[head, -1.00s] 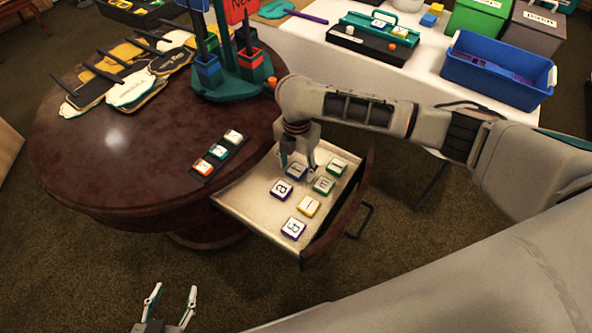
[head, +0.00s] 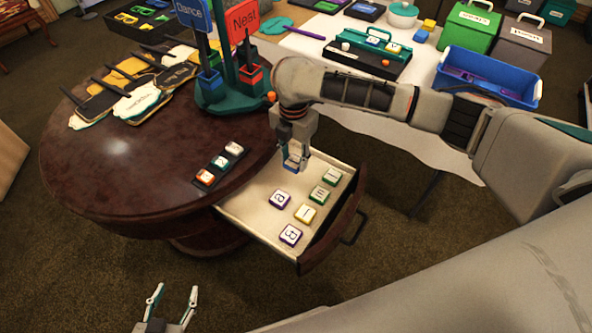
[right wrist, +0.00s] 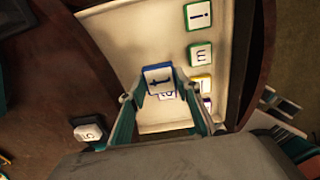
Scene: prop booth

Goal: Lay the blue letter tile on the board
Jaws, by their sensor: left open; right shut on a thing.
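The blue-edged letter tile (head: 291,167) is held by my right gripper (head: 294,158) above the open drawer. In the right wrist view the blue tile (right wrist: 158,79) sits between the two fingertips of the right gripper (right wrist: 158,92), its white face marked with a letter like t or f. My left gripper (head: 172,304) is open and empty at the bottom of the head view, over the floor.
The drawer (head: 250,212) holds several other tiles, purple, yellow and green. Dark and yellow paddles (head: 140,98) lie at the table's left. The table's front left is clear.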

